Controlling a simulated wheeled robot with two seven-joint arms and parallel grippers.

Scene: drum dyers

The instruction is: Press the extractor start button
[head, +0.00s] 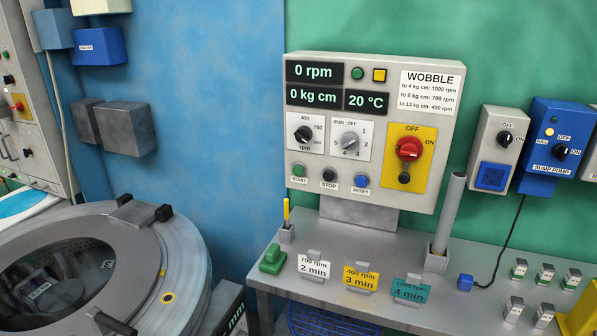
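The displays read 0 rpm (314,72), 0 kg cm and 20 °C. A red rotary switch (409,149) sits on a yellow plate marked OFF and ON; its exact setting is hard to tell. Neither of my grippers shows in the head view.
A round drum machine with a glazed lid (70,265) stands at left. The steel bench (400,313) carries a green block (272,259), cards for 700, 400 and 1000 rpm, and a grey upright tube (449,213). A blue sump pump box (556,147) is at right.

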